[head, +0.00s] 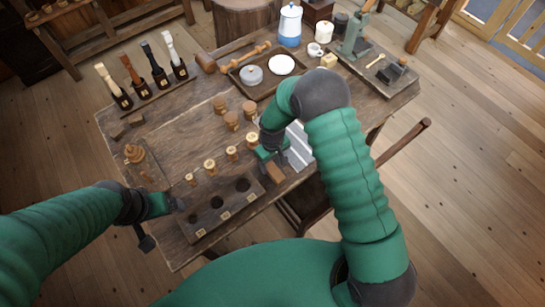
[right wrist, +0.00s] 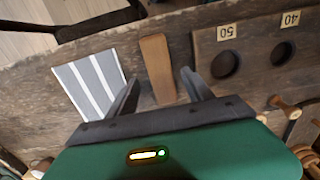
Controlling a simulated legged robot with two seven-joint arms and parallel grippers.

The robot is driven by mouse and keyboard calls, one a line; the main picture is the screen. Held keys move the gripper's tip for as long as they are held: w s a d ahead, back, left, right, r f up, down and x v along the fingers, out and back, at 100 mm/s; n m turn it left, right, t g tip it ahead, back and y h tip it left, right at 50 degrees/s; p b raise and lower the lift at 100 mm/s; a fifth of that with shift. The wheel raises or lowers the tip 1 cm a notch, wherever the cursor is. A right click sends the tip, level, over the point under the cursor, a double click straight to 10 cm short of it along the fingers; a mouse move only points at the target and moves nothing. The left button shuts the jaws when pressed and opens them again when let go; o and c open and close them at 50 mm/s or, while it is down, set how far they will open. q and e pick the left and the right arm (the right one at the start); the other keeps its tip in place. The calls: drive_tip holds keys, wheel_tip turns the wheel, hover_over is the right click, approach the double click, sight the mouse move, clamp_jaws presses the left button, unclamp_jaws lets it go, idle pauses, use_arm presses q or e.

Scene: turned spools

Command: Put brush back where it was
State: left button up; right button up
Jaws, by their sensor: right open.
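A plain brown wooden block (right wrist: 157,60), which may be the brush's back, lies on the table between the striped cloth and the holed rack. No bristles show on it. It also shows in the head view (head: 275,173). My right gripper (head: 268,158) is above the table there. In the right wrist view its open fingers (right wrist: 161,78) are apart on either side of the block, not closed on it. Several long upright pieces like brushes (head: 131,74) stand in dark labelled holders at the far left. My left gripper (head: 160,215) is at the table's left front edge; its jaws are unclear.
The holed rack (head: 190,235) with number labels lies along the front edge. Turned spools (head: 210,165) stand behind it. A grey-and-white striped cloth (head: 299,150) lies beside my right gripper. A tray (head: 238,78) is at the back.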

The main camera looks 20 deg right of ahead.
wheel_tip(320, 180, up, 7)
wheel_tip(320, 180, up, 5)
drive_tip(key=m, duration=0.1)
hover_over(270, 169)
drive_tip(key=s+d, duration=0.2)
drive_tip(key=s, duration=0.1)
drive_tip(key=s+d+r+m+t, duration=0.2)
drive_tip(key=s+r, duration=0.5)
drive_tip(key=s, duration=0.5)
drive_tip(key=shift+d+r+m+t, duration=0.3)
drive_tip(key=shift+d+m, duration=0.2)
drive_tip(key=shift+d, duration=0.35)
drive_tip(key=shift+f, duration=0.1)
drive_tip(key=shift+a, duration=0.1)
